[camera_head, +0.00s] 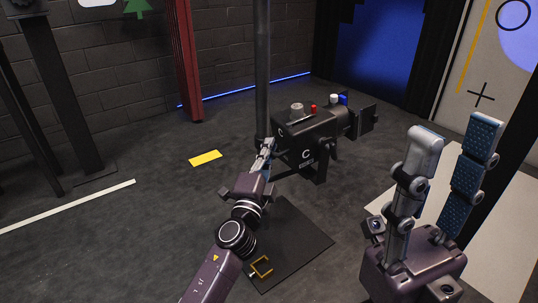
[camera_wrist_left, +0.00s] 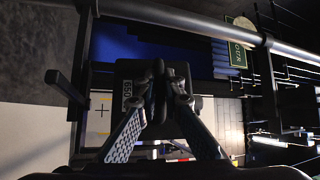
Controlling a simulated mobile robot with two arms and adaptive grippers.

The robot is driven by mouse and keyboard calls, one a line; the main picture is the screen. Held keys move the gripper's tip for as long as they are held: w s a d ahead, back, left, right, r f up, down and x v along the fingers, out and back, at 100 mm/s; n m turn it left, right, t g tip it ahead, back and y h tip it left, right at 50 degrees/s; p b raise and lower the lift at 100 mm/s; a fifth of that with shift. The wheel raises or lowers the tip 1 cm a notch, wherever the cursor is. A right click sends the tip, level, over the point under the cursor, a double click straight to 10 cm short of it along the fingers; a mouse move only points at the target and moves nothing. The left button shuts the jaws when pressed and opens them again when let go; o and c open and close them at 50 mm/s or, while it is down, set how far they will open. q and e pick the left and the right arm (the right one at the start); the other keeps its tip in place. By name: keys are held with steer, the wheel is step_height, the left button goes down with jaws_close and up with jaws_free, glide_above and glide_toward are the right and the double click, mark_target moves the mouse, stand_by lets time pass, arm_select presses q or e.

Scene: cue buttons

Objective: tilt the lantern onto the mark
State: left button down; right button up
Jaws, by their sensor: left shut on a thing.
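The lantern (camera_head: 302,138) is a black box marked C, with barn doors at its right end, mounted by a tall dark pole. Its black body with a number label also shows in the left wrist view (camera_wrist_left: 132,76). My left gripper (camera_head: 267,148) is at the lantern's left end; in the left wrist view its fingers (camera_wrist_left: 162,84) are shut on a dark part there, mostly hidden between them. A yellow strip (camera_head: 205,158) lies on the floor, and a black cross (camera_head: 481,95) is on the pale panel; I cannot tell which is the mark. My right gripper (camera_head: 454,134) is open and empty.
The dark pole (camera_head: 262,70) stands just behind my left gripper. A dark mat (camera_head: 300,240) lies below, with a small yellow frame (camera_head: 261,267) on it. A red post (camera_head: 187,60) stands at the back wall. The floor at left is mostly clear.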

arm_select(q)
steer(key=shift+f, duration=0.1)
steer(key=c, duration=2)
jaws_free()
steer(key=shift+c, duration=0.2)
steer(key=v, duration=1.2)
